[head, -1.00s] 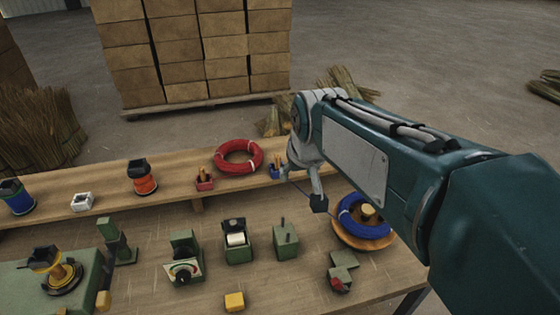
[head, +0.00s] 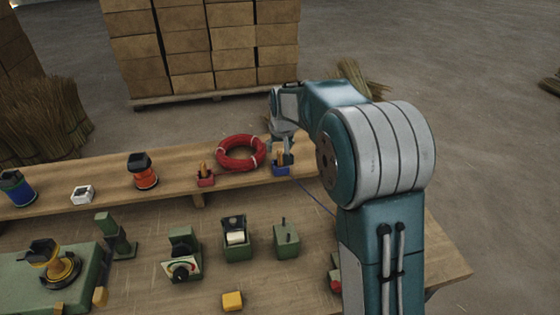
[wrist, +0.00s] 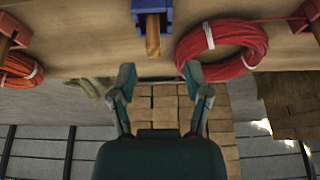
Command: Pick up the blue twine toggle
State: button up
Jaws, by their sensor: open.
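The blue twine toggle (head: 281,156) is a small wooden peg in a blue holder (head: 281,169) on the raised back shelf. A thin blue strand runs from near the holder towards the lower right, behind my arm. In the wrist view, the peg (wrist: 153,38) sticks out of the blue holder (wrist: 152,6). My gripper (wrist: 158,72) is open and empty. Its two fingertips lie either side of the peg's line, with the peg's end just beyond them; contact is not visible. In the head view, my gripper (head: 281,143) is small and partly merges with the peg.
A red coil (head: 241,153) lies close left of the blue holder, and a red holder (head: 205,180) stands further left. In the wrist view, the red coil (wrist: 222,52) sits near the right finger. Green fixtures (head: 236,240) stand on the lower bench. My arm hides the bench's right part.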

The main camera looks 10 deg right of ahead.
aim_at(281, 154)
jog(key=shift+x, duration=0.85)
jog(key=x, duration=0.2)
jog(key=d+x, duration=0.1)
jog(key=x, duration=0.1)
jog(key=shift+w+f, duration=0.2)
jog(key=shift+f, duration=0.05)
jog(key=shift+w+a+f, duration=0.1)
jog(key=shift+w+f, duration=0.05)
jog(key=shift+f, duration=0.15)
jog(key=shift+a, duration=0.1)
grip_shut()
